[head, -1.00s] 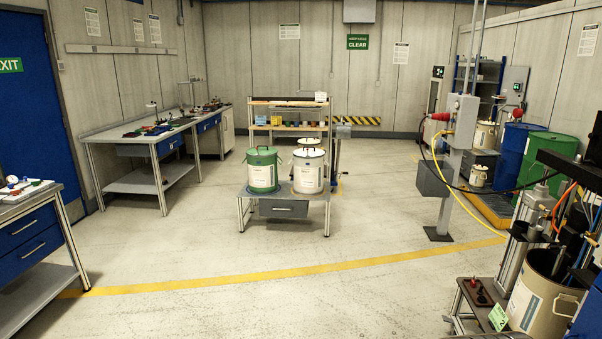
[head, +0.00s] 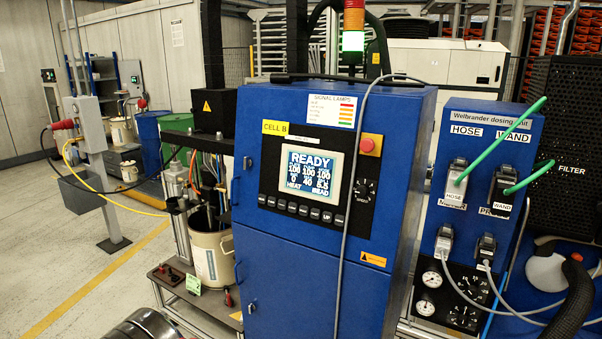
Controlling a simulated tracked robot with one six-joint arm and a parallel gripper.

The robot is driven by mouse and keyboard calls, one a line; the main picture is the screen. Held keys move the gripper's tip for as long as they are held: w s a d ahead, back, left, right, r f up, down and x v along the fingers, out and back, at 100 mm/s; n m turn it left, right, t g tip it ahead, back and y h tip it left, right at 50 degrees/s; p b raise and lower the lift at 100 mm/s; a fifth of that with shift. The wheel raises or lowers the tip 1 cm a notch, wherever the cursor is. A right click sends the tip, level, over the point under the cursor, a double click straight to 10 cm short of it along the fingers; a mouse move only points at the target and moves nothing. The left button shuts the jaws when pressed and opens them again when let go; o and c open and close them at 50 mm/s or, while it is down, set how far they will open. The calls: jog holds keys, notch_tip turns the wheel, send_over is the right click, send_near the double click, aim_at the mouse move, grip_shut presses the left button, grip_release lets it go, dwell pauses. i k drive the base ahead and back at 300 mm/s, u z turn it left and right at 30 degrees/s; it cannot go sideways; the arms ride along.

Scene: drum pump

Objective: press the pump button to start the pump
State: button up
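A blue control cabinet (head: 290,290) marked CELL B stands in the middle of the head view. Its lit screen (head: 311,172) reads READY above rows of numbers, with HEAT and BEAD at the bottom. A row of small dark buttons (head: 301,210) runs below the screen; their labels are too small to read surely, so I cannot tell which one is the pump button. A red emergency-stop button (head: 368,145) on a yellow plate sits right of the screen, above a dark rotary knob (head: 363,190). My gripper is not in view.
A beige drum (head: 212,255) under the pump frame stands left of the cabinet. A grey cable (head: 345,240) hangs across the cabinet front. The dosing unit (head: 480,130) with green hoses stands at right. A signal tower (head: 354,40) shows green. Open floor lies at left.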

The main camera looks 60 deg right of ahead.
aim_at(272, 201)
jog(key=z, duration=2.05)
